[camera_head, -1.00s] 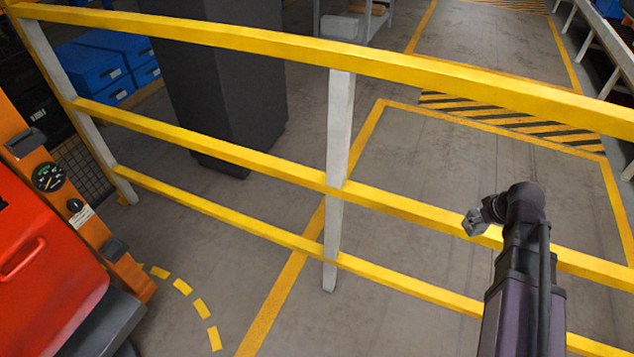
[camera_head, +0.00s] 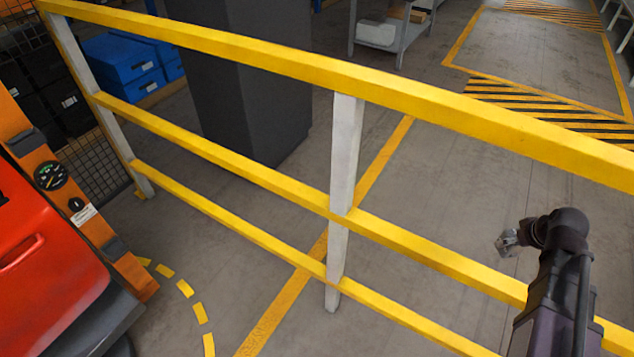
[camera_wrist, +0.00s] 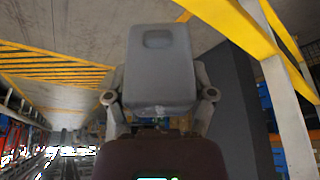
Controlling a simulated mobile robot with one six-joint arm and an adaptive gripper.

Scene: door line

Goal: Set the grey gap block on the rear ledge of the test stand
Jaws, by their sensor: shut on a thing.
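The grey gap block (camera_wrist: 159,65) fills the middle of the wrist view, a flat grey piece with a small recessed slot near its far end. My gripper (camera_wrist: 159,100) is shut on it, with one finger at each side of the block. In the head view my gripper (camera_head: 507,243) is small at the right, in front of the yellow railing. The block cannot be made out clearly there. The test stand and its rear ledge cannot be identified in these frames.
A yellow railing (camera_head: 260,180) with white posts (camera_head: 345,160) runs across the head view, close to my arm. Behind it stand a dark grey column (camera_head: 250,85), blue bins (camera_head: 125,65) and a grey shelf table (camera_head: 378,34). An orange and red machine (camera_head: 60,235) is at the left.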

